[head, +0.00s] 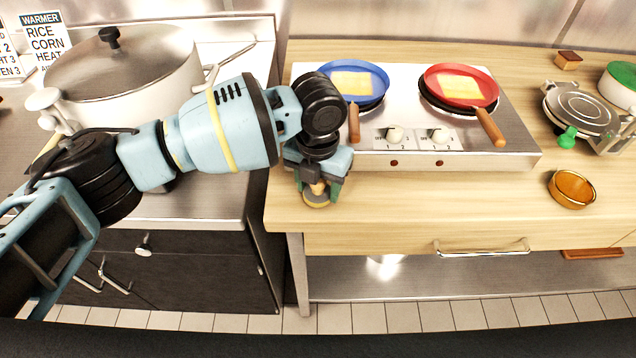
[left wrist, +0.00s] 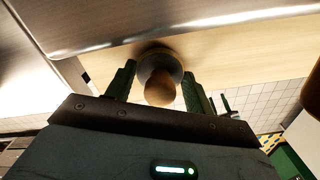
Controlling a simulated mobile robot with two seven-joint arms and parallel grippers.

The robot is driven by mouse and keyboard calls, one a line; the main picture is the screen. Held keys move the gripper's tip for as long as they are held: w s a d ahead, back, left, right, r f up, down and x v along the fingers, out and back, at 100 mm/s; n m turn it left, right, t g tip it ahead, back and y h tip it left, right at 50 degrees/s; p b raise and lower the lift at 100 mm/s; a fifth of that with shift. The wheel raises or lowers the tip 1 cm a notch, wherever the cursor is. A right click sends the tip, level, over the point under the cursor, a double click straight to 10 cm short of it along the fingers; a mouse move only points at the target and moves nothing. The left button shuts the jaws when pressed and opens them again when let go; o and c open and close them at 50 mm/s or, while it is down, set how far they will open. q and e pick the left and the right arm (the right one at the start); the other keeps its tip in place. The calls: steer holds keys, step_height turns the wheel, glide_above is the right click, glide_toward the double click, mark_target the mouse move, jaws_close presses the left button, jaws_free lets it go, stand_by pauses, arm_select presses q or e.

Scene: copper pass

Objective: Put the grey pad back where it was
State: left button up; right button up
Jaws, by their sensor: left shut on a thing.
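The grey pad (head: 316,202) is a small round disc with a wooden knob, at the front left corner of the wooden counter. My left gripper (head: 318,187) points down over it and is shut on its knob. In the left wrist view the knob and dark grey disc (left wrist: 158,58) sit between the two green fingers. I cannot tell whether the disc touches the counter. My right gripper is in neither view.
A steel hob (head: 520,152) with a blue pan (head: 376,78) and a red pan (head: 455,72), each holding a yellow slice, stands just behind. A copper bowl (head: 572,190) and a round iron (head: 580,105) are to the right. The front middle counter is clear.

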arm_select(q)
steer(key=shift+f, duration=0.2)
steer(key=o, duration=0.9)
steer(key=shift+r, duration=0.1)
step_height(320, 180, up, 12)
steer(key=shift+r, duration=0.1)
